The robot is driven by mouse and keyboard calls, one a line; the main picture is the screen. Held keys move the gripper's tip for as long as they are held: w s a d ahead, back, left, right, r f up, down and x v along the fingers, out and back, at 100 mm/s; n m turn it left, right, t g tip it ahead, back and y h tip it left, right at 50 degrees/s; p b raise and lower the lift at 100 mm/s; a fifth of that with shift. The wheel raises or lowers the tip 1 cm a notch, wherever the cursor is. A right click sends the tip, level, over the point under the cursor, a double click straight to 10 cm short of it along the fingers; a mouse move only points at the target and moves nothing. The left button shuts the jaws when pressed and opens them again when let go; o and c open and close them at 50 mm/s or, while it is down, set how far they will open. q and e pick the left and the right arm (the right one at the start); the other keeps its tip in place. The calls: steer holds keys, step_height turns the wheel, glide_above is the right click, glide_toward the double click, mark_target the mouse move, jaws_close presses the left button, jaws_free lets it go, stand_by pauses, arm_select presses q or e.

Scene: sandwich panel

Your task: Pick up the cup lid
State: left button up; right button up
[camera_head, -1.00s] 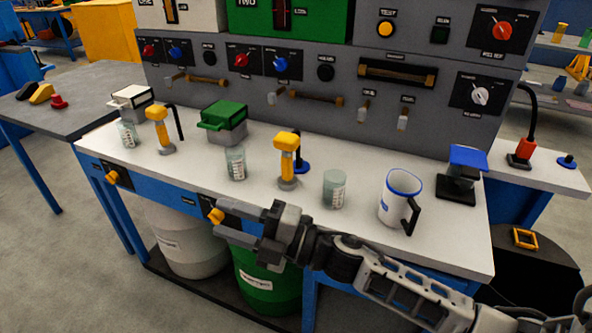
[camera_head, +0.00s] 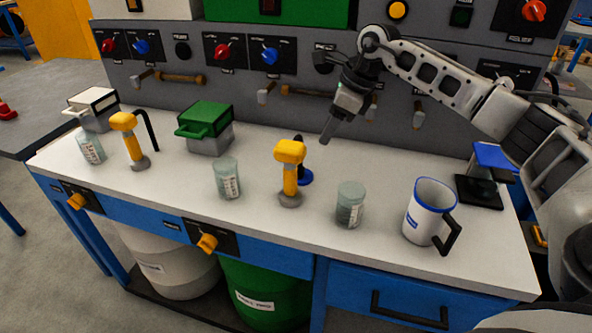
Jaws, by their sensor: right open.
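A white mug (camera_head: 421,218) with a blue rim and black handle stands upright on the right part of the counter. A small blue disc (camera_head: 306,179) with a dark upright knob looks like the cup lid. It lies behind a yellow-topped tap (camera_head: 290,160), which partly hides it. My right gripper (camera_head: 328,132) is open and points down, above and a little behind and right of the blue disc, apart from it. It is seen nearly edge-on. My left gripper is not in view.
Clear beakers (camera_head: 350,206) (camera_head: 227,180) and a second yellow-topped tap (camera_head: 128,130) stand on the white counter (camera_head: 320,228). A green-lidded box (camera_head: 207,120) is at the back. A blue-topped black stand (camera_head: 480,188) is right of the mug. The panel with handles rises behind.

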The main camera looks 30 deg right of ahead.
mark_target(306, 176)
steer(key=x, duration=1.2)
steer(key=shift+a, duration=0.2)
jaws_close()
